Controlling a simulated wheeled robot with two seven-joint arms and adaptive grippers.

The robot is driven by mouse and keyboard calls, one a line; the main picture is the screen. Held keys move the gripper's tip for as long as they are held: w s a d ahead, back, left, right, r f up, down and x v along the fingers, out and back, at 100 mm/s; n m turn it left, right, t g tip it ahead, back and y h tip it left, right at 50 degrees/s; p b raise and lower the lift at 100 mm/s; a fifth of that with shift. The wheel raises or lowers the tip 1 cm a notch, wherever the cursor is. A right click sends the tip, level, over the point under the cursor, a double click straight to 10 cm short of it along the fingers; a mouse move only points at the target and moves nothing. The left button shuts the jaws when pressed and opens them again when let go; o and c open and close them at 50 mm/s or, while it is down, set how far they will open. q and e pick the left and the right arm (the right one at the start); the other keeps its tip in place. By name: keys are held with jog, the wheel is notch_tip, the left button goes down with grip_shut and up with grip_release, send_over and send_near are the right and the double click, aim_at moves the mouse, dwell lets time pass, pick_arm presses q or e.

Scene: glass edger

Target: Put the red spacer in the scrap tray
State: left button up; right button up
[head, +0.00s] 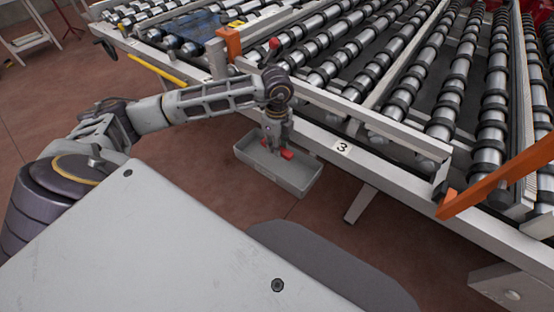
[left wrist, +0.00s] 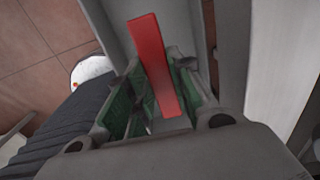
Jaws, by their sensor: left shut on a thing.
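The red spacer (head: 287,154) is a flat red bar; in the left wrist view (left wrist: 151,62) it runs lengthwise between the green-padded fingers. My left gripper (head: 276,145) is shut on it and points down. The scrap tray (head: 304,187) is a shallow grey open box beside the conveyor's near edge. In the head view the spacer and fingertips lie within the tray's outline; I cannot tell whether the spacer touches its floor. In the left wrist view the grey tray (left wrist: 185,25) shows behind the spacer. My right gripper is not in view.
The roller conveyor (head: 400,65) fills the back and right, with a white frame rail marked 3 (head: 342,147) close to the tray. Orange brackets (head: 229,42) (head: 495,178) stick up from it. The reddish floor (head: 200,165) is clear left of the tray.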

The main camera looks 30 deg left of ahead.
aim_at(277, 164)
pick_arm(q)
notch_tip(277, 164, down, 2)
jog(key=shift+f, duration=0.2)
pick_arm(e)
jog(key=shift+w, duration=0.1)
pick_arm(q)
jog(key=shift+f, duration=2.5)
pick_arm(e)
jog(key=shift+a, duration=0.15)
pick_arm(q)
jog(key=shift+f, duration=0.1)
jog(key=o, duration=0.8)
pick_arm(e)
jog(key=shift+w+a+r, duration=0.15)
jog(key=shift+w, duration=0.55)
pick_arm(q)
jog(key=shift+o, duration=0.2)
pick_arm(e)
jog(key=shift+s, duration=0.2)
